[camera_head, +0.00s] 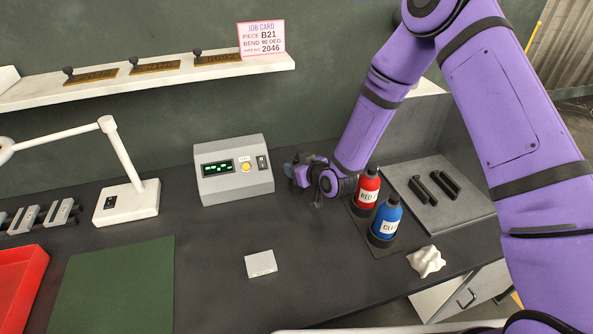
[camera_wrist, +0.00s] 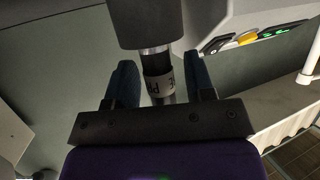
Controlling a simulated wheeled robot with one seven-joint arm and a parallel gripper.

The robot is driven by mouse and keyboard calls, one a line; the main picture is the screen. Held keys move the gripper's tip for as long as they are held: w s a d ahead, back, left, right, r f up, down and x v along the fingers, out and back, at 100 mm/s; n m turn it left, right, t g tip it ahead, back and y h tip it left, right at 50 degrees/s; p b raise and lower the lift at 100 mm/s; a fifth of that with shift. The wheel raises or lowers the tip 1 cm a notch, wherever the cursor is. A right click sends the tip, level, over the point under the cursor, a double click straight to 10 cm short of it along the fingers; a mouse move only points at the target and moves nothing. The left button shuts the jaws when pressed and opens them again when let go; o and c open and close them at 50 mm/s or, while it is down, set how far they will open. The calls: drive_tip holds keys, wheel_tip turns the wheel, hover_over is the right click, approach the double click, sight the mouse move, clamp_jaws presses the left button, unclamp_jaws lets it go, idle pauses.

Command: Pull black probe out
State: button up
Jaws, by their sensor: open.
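My gripper (camera_wrist: 162,82) is open, with one dark finger on each side of the banded part. I cannot tell whether either finger touches it. In the head view my gripper (camera_head: 298,172) is just right of the grey instrument box (camera_head: 233,182). The probe cannot be made out clearly there, and its lower end is hidden in the wrist view.
Red (camera_head: 367,188) and blue (camera_head: 386,220) bottles stand close to the right of my gripper. A grey tray (camera_head: 465,210) with black handles lies behind them. A crumpled white cloth (camera_head: 427,262) and a small card (camera_head: 261,264) lie in front. The bench between card and bottles is clear.

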drive_tip(key=c, duration=0.9)
drive_tip(key=shift+r, duration=0.1)
drive_tip(key=shift+r, duration=0.1)
drive_tip(key=shift+r, duration=3.5)
